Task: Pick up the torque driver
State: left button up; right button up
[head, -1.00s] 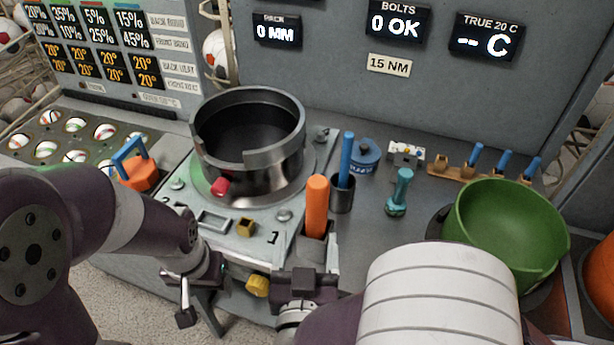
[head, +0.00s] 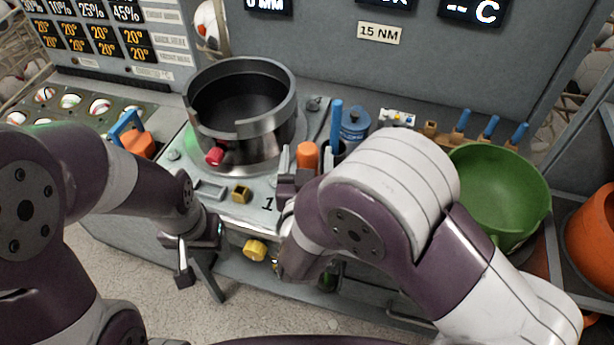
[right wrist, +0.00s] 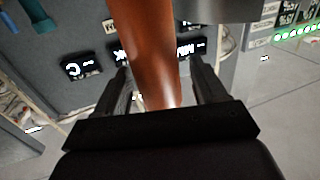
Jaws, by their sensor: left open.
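The orange upright handle (head: 307,155), which looks like the torque driver, stands beside the blue rod at the right of the press plate. My right gripper (head: 291,172) is at the handle, with my forearm hiding its lower part. In the right wrist view the orange shaft (right wrist: 155,60) runs between the two fingers of my right gripper (right wrist: 162,88). The fingers are apart, with a gap on each side of the shaft. My left gripper (head: 193,272) is open and empty, low in front of the bench, away from the handle.
A dark metal ring (head: 240,105) with a red knob (head: 214,156) stands on the plate left of the handle. A blue rod (head: 336,122) is close behind it. A green bowl (head: 500,190) is at right. An orange block with blue handle (head: 137,143) is at left.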

jog(key=c, duration=1)
jog(key=shift+r, duration=0.1)
